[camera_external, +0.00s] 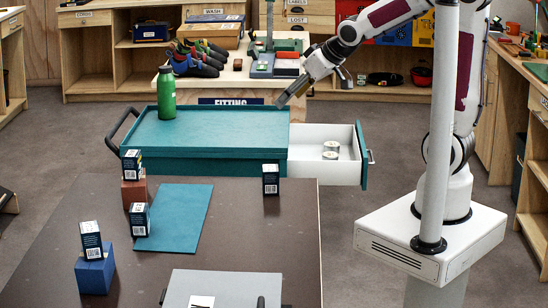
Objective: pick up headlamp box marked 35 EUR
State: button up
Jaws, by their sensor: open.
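Several small dark boxes with white printed labels stand on the near table. One box (131,166) is on top of a reddish-brown block. One box (139,220) stands on the teal mat. One box (91,240) sits on a blue block, slightly tilted. One box (271,180) stands alone near the table's far right corner. The price marks are too small to read, so I cannot tell which is marked 35 EUR. My gripper (288,99) is open and empty, above the right end of the teal cart, well above and beyond the boxes. Its fingertips show only small.
The dark table (255,245) has free room in its middle. A grey board (240,287) lies at its near edge. The teal cart (215,130) behind carries a green bottle (166,92).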

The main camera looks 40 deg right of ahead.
jog(key=w+a+f+n+y, duration=0.2)
jog(key=w+a+f, duration=0.1)
jog(key=w+a, duration=0.4)
jog(key=n+y, duration=0.5)
jog(key=y, duration=0.2)
send_near(148, 211)
jog(key=shift+t, duration=0.3)
jog(key=a, duration=0.1)
jog(key=w+a, duration=0.1)
jog(key=a, duration=0.1)
jog(key=a+f, duration=0.1)
jog(key=shift+w+a, duration=0.2)
jog(key=shift+w, duration=0.15)
jog(key=shift+f+h, duration=0.1)
jog(key=shift+h, duration=0.2)
jog(key=shift+x, duration=1.25)
jog(key=shift+w, duration=0.15)
jog(key=shift+x, duration=2.5)
